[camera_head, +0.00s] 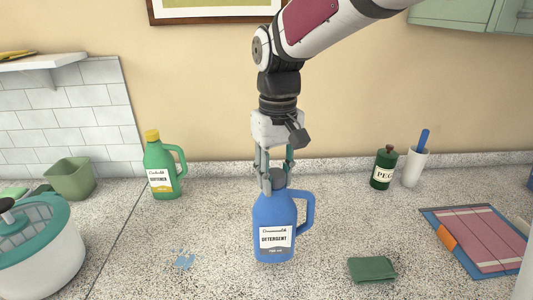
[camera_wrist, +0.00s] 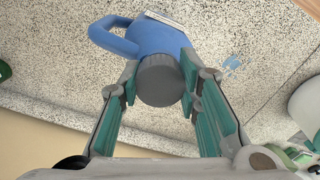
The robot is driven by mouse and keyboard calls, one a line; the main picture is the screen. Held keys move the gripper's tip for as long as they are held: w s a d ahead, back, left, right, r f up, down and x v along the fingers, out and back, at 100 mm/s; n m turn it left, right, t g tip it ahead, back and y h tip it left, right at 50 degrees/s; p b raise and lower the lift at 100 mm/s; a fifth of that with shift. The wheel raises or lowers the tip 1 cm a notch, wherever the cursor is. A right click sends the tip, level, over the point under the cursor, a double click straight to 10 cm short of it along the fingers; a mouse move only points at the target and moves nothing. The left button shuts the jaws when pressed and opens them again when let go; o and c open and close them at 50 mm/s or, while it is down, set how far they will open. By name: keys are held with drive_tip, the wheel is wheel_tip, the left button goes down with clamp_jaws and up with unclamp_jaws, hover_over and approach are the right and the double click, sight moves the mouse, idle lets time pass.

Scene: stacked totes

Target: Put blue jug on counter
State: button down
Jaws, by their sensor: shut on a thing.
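The blue jug (camera_head: 272,218) has a grey cap, a handle on its right side and a white detergent label. It stands upright at the middle of the speckled counter (camera_head: 215,225) in the head view; I cannot tell whether its base touches the surface. My gripper (camera_head: 274,176) comes from above and is shut on the jug's grey cap. In the wrist view my gripper's fingers (camera_wrist: 160,82) lie on both sides of the cap, with the blue jug (camera_wrist: 150,38) beyond it. The jug's underside is hidden.
A green jug (camera_head: 161,170) with a yellow cap stands behind left. A white pot (camera_head: 42,255) is at front left. A green jar (camera_head: 383,170) and white cup (camera_head: 414,167) stand behind right.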

sight(284, 218)
drive_tip(key=shift+w+d+f, duration=0.1)
drive_tip(key=shift+w+d, duration=0.15)
drive_tip(key=shift+w, duration=0.55)
drive_tip(key=shift+f+p, duration=0.35)
drive_tip(key=shift+f, duration=1.4)
drive_tip(key=c, duration=1.2)
unclamp_jaws()
drive_tip(key=shift+f, duration=0.15)
